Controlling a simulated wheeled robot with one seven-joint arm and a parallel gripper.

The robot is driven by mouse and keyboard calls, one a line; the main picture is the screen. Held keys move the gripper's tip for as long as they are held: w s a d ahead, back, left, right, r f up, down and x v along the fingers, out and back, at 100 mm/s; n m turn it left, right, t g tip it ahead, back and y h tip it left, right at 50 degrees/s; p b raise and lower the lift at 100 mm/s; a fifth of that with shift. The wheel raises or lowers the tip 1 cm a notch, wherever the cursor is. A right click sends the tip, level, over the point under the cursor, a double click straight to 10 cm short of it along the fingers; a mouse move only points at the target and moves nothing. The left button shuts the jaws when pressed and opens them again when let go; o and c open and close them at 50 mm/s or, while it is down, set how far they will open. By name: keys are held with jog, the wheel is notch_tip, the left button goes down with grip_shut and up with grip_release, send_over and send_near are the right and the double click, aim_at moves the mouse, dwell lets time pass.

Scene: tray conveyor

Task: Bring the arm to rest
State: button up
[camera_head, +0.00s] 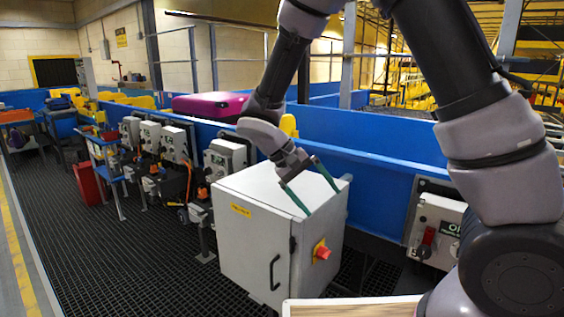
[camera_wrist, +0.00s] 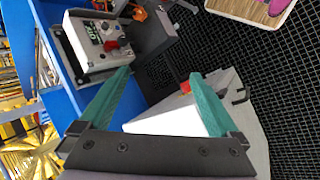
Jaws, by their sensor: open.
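My gripper (camera_head: 314,187) hangs at the end of my bent arm, above and in front of the top of a white control cabinet (camera_head: 252,241). Its two green fingers are spread apart with nothing between them. In the wrist view my gripper (camera_wrist: 160,92) also shows open and empty, with the white cabinet (camera_wrist: 172,120) beyond the fingers. I cannot tell the exact gap between the fingertips and the cabinet. My upper arm fills the right side of the head view.
The cabinet has a red knob (camera_head: 321,250) and a black handle. A blue conveyor wall (camera_head: 380,177) runs behind it, with a magenta suitcase (camera_head: 210,105) on the belt. A grey control box (camera_head: 437,230) is at right. Dark grating (camera_head: 130,260) lies open at left.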

jog(key=s+d+r+m+t+y, duration=0.3)
jog(key=d+r, duration=0.5)
jog(key=r, duration=0.3)
jog(key=s+d+r+m+t+y, duration=0.3)
jog(key=d+r, duration=0.5)
jog(key=r, duration=0.4)
jog(key=s+t+y, duration=0.1)
jog(key=s+y, duration=0.1)
jog(key=y, duration=0.1)
jog(key=shift+r, duration=0.25)
jog(key=shift+s+d, duration=0.1)
